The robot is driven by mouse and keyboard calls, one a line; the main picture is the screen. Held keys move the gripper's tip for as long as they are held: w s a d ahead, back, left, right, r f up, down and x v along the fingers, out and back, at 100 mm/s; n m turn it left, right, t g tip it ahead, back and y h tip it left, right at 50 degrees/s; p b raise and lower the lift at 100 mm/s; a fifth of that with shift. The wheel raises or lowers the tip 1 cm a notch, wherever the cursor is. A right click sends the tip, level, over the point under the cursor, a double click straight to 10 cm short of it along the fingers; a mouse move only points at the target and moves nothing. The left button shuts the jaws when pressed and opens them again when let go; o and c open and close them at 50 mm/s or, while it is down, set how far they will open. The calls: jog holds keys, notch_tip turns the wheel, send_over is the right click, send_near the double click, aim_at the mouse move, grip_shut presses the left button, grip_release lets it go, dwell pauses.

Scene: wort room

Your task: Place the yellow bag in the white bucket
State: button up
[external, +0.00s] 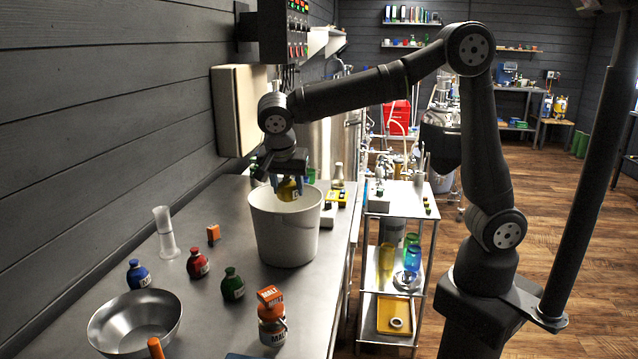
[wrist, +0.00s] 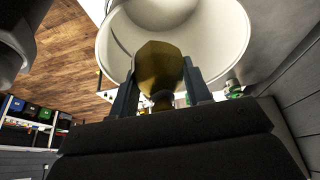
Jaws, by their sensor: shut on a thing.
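The white bucket (external: 283,238) stands upright on the steel bench. My gripper (external: 289,185) points down over the bucket's mouth. I cannot tell whether the bag touches the bucket.
A shelf cart (external: 400,206) is to the right.

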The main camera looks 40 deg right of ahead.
aim_at(280, 216)
jog(key=s+a+f, duration=0.1)
jog(key=a+f, duration=0.2)
jog(key=f, duration=0.3)
dwell(0.3)
jog(key=shift+f, duration=0.6)
jog(key=o, duration=0.8)
jog(key=shift+c, duration=0.2)
jog(key=v, duration=1.3)
jog(key=shift+r, duration=0.2)
jog(key=shift+w+d, duration=0.1)
